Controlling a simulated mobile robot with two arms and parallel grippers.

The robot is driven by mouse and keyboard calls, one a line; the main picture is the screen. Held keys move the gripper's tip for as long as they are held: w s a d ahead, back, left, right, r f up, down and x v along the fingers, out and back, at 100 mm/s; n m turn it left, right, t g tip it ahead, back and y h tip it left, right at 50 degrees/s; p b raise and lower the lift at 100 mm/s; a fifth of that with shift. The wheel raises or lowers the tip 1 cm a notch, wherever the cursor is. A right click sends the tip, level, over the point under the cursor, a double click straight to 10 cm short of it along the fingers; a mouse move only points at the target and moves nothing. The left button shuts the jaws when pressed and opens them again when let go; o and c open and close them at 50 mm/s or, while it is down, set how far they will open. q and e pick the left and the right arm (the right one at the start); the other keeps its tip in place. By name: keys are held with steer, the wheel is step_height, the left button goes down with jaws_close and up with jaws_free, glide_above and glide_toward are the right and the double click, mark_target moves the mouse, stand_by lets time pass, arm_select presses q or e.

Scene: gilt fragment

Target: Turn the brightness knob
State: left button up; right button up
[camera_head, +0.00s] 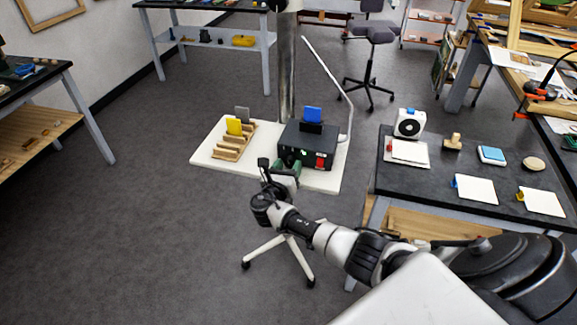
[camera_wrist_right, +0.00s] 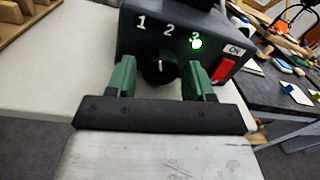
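The black control box (camera_head: 306,146) stands on the white board of a stand. In the right wrist view its front (camera_wrist_right: 165,35) carries the numbers 1, 2 and 3, and a green light glows at the 3. The round black brightness knob (camera_wrist_right: 160,67) sits below the numbers, its white mark pointing roughly up. My right gripper (camera_head: 285,170) is at the box front. Its green fingers (camera_wrist_right: 159,80) stand on either side of the knob, with a narrow gap showing at each side. My left gripper is not in view.
A red switch (camera_wrist_right: 224,68) marked ON is just right of the right finger. A wooden rack (camera_head: 232,144) with yellow and grey cards stands left of the box. A dark table (camera_head: 450,180) with several small items is to the right.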

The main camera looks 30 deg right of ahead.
steer(key=shift+d, duration=0.1)
steer(key=c, duration=0.6)
steer(key=shift+f+m+b, duration=0.15)
steer(key=shift+m+b, duration=0.4)
steer(key=shift+m, duration=0.45)
steer(key=shift+c, duration=0.2)
steer(key=shift+r+m+b, duration=0.2)
steer(key=shift+m+b, duration=0.15)
steer(key=shift+m, duration=0.85)
steer(key=o, duration=0.9)
steer(key=shift+o, duration=0.2)
